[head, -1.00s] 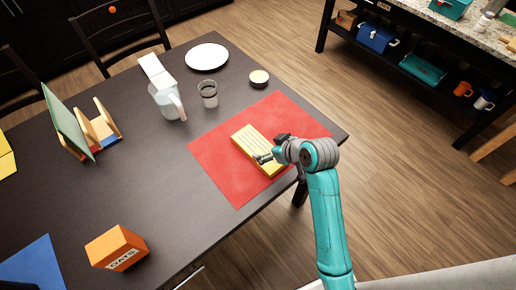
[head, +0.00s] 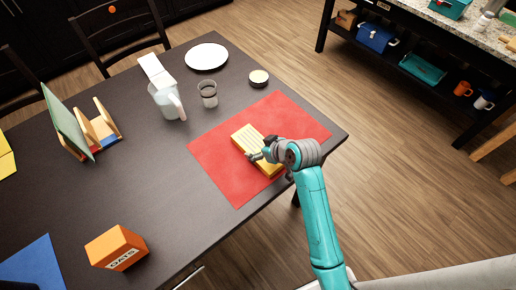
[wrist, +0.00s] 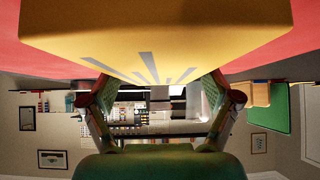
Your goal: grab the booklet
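The booklet appears to be the thick yellow block with grey stripes (head: 247,138), lying flat on the red mat (head: 215,160). In the wrist view the yellow booklet (wrist: 150,35) fills the upper middle, its striped face narrowing downward between the fingers. My gripper (head: 258,156) is at the booklet's lower middle in the head view, very close to it. In the wrist view my gripper's fingers (wrist: 158,88) are spread apart, one on each side. The booklet overlaps their tips, so whether they touch it cannot be told.
A clear glass (head: 208,94), a pitcher (head: 168,101), a white plate (head: 206,57) and a small round tin (head: 259,78) stand beyond the mat. A wooden rack (head: 101,127) and an orange oats box (head: 117,248) are at left. The table between is clear.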

